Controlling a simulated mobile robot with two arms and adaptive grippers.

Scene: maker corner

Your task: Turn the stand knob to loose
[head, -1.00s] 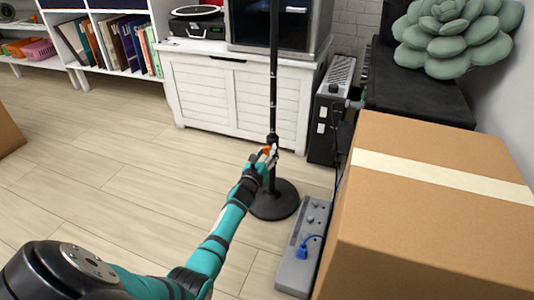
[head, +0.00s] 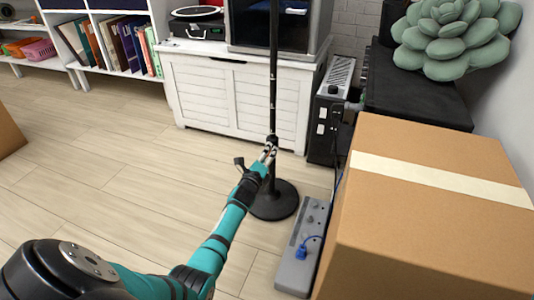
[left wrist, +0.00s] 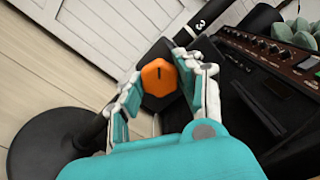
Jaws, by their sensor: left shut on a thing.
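The black stand (head: 273,90) rises from a round base (head: 273,199) on the floor, in front of the white cabinet. Its orange knob (left wrist: 159,77) shows in the left wrist view, with a short dark mark on its face, against a black clamp block. In the head view the knob is hidden by my fingers. My left gripper (head: 268,152) is at the stand pole, and in the left wrist view its fingers (left wrist: 158,72) are shut on the knob from both sides. My right gripper is not in view.
A large cardboard box (head: 430,230) stands at the right. A grey power strip (head: 303,245) with a blue plug lies between the stand base and the box. A white cabinet (head: 240,95) and a black amplifier-like unit (left wrist: 265,80) are behind. The floor to the left is open.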

